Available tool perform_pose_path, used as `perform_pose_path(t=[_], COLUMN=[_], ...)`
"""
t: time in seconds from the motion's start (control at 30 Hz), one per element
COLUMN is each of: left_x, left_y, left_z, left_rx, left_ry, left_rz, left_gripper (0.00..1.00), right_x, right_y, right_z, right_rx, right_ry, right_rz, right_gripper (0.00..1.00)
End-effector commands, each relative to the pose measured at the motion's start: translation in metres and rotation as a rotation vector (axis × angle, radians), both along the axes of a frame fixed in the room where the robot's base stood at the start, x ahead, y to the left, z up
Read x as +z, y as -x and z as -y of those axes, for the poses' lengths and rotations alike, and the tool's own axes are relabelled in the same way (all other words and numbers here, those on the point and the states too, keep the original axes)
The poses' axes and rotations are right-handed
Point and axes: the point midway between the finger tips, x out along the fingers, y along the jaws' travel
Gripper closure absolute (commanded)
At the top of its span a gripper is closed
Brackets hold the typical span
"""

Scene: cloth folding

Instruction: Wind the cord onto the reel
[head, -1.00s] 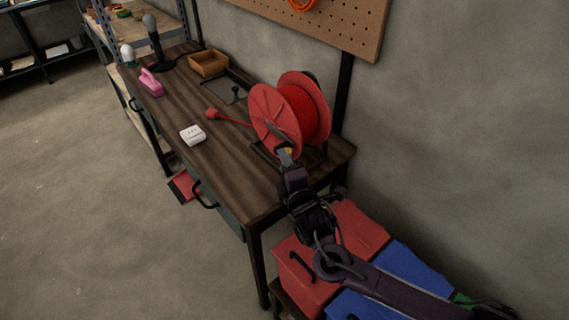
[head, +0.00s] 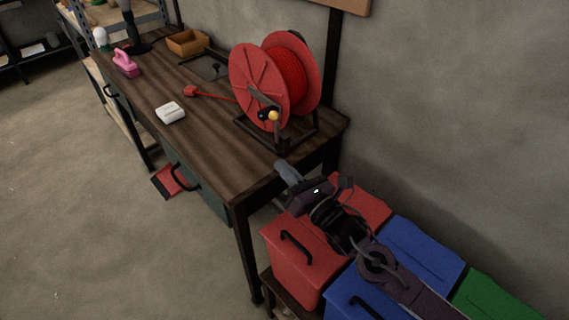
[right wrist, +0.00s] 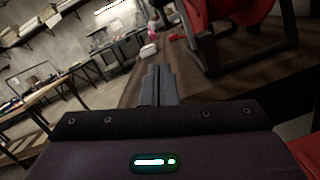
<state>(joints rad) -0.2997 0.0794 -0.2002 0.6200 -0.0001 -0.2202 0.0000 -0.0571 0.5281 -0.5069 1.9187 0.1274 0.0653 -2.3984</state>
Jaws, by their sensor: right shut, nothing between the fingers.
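The red reel (head: 272,84) stands in a dark frame at the near right end of the wooden workbench (head: 190,124). Red cord (head: 290,70) is wound on its drum. A short length of cord runs left over the bench to a red plug (head: 191,91). The crank with a yellow knob (head: 273,115) is on the reel's near face. My right gripper (head: 282,168) is shut and empty, apart from the knob, near the bench's front right edge. In the right wrist view its closed fingers (right wrist: 158,76) point along the bench, left of the reel stand (right wrist: 205,55). My left gripper is not in view.
A white socket block (head: 170,112), a pink object (head: 125,63) and an orange-brown tray (head: 187,42) lie farther along the bench. Red (head: 290,262), blue (head: 425,245) and green bins stand beside its right end, under my right arm. The wall is close behind the reel.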

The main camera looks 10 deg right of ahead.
Motion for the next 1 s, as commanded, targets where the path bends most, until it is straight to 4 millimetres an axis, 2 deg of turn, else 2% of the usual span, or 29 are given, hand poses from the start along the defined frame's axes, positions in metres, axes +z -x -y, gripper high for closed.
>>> perform_pose_path(t=[0.2,0.37,0.43,0.6,1.0], left_x=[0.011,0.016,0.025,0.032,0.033], left_y=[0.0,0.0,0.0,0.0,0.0], left_z=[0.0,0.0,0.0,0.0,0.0], left_rx=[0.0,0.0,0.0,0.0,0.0], left_ry=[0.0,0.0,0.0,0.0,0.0], left_rz=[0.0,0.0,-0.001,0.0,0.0], left_gripper=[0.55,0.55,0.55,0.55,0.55], right_x=[0.01,0.014,0.029,0.044,0.048], right_y=[-0.042,-0.07,-0.071,-0.075,-0.076], right_z=[-0.024,-0.04,-0.034,-0.03,-0.029], right_rx=[-0.002,0.0,-0.002,-0.001,0.0], right_ry=[-0.005,-0.005,-0.004,-0.002,-0.002], right_rz=[0.001,-0.001,0.0,-0.002,-0.003], right_gripper=[1.0,1.0,1.0,1.0,1.0])
